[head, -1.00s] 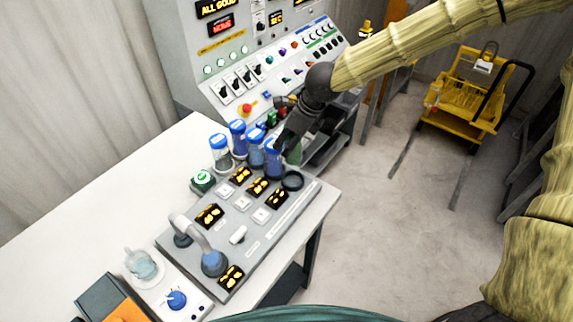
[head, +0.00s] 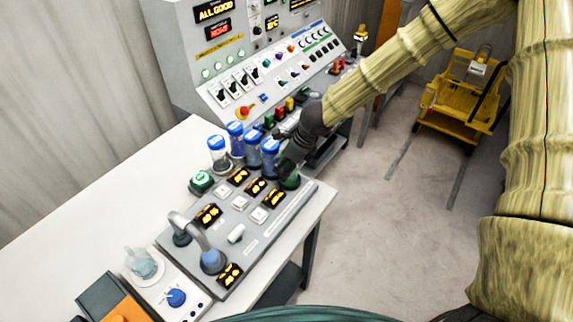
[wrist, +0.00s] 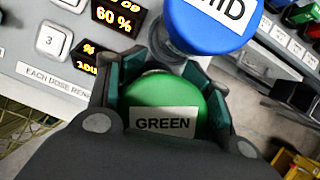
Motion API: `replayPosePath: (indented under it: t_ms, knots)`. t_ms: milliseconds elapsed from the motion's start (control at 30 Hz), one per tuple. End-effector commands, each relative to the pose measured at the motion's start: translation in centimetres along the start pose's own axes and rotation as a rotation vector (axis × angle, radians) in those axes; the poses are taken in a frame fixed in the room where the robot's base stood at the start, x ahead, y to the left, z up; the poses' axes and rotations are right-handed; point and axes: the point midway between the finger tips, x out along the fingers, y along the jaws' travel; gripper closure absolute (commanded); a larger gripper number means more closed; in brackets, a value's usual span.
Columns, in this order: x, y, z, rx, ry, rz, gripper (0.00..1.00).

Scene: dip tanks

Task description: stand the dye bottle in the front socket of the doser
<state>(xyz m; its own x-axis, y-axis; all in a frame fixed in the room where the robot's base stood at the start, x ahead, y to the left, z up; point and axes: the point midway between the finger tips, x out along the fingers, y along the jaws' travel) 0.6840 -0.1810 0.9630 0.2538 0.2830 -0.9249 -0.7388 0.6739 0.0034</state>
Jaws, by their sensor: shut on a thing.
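The dye bottle has a green cap marked GREEN (wrist: 165,112), seen from above in the wrist view between my gripper's fingers (wrist: 160,78). In the head view the green bottle (head: 289,181) is upright or nearly so at the right end of the grey doser (head: 238,263), where the front socket's ring is now covered. My gripper (head: 291,163) is shut on it from above. I cannot tell whether its base is fully down in the socket. A blue-capped bottle (head: 270,160) stands close beside it; its cap reads MID in the wrist view (wrist: 212,22).
Several blue-capped bottles (head: 236,140) stand in a row along the doser's back. A curved grey spout (head: 196,235) rises at its left. A switch console (head: 225,75) stands behind. A glass vessel (head: 142,262) sits at the lower left. White table (head: 85,225) is bare behind the doser.

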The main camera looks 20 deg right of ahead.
Motion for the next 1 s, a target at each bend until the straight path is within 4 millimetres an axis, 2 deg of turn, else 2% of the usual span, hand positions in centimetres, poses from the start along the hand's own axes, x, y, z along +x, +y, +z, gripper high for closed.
replayPosePath:
  t_ms: [33,67,167,200,633,767,1000]
  knots:
    - [0.1,-0.1,-0.2,0.001,0.003,0.0,0.93]
    - [0.1,-0.1,-0.2,0.001,0.003,0.0,0.49]
    - [0.1,-0.1,-0.2,0.001,0.003,-0.001,0.31]
    - [0.1,-0.1,-0.2,0.0,0.002,-0.001,0.28]
    - [-0.6,-0.1,0.0,0.0,0.0,-0.002,0.28]
    - [-2.1,-0.2,0.1,0.001,-0.003,-0.003,0.28]
    - [-6.0,-0.1,0.1,0.002,-0.004,-0.002,0.28]
